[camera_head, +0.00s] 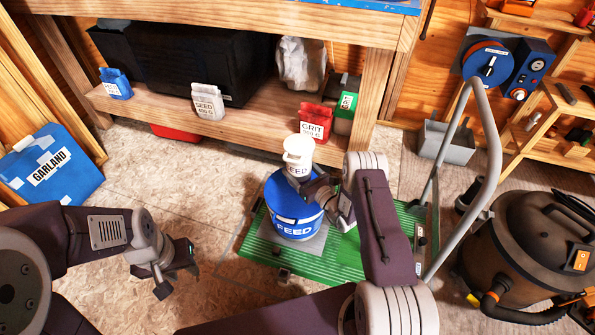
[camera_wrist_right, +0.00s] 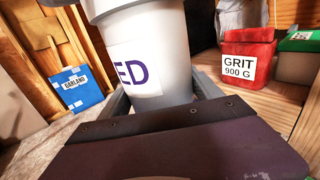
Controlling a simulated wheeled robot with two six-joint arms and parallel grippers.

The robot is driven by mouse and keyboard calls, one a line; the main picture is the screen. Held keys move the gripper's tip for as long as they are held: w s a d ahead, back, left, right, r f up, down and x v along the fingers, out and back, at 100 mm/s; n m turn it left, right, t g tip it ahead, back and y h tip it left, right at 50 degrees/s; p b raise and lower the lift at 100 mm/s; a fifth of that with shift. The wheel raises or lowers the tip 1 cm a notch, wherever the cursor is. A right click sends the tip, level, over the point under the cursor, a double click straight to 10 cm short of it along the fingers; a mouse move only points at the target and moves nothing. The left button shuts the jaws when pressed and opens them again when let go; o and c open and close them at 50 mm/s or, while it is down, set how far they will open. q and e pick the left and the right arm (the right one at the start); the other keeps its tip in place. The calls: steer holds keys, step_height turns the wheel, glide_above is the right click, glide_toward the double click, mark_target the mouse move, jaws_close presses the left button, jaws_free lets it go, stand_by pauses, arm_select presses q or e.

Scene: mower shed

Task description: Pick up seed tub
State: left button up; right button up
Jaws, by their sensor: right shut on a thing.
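The seed tub (camera_head: 297,147) is white with a white lid and purple lettering. In the head view it shows upright just beyond or above the rim of the blue feed bucket (camera_head: 293,218); I cannot tell its exact height. My right gripper (camera_head: 317,186) is shut on it, partly hidden by my arm. In the right wrist view the tub (camera_wrist_right: 150,60) fills the middle between the two fingers, with "ED" showing and its top cut off. My left gripper (camera_head: 180,270) is open and empty, over the floor at the left.
The feed bucket stands on a green platform (camera_head: 345,257). The shelf (camera_head: 150,115) behind holds a white seed bag (camera_head: 208,101), a red grit bag (camera_head: 315,122) and a blue bag (camera_head: 116,84). A blue Garland bag (camera_head: 50,168) leans left. Left floor is clear.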

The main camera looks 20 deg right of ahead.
steer(key=s+d+r+p, duration=0.3)
steer(key=d+r, duration=0.3)
steer(key=d, duration=0.4)
steer(key=shift+d+r+p, duration=0.3)
steer(key=shift+d+p, duration=0.1)
steer(key=shift+p, duration=0.1)
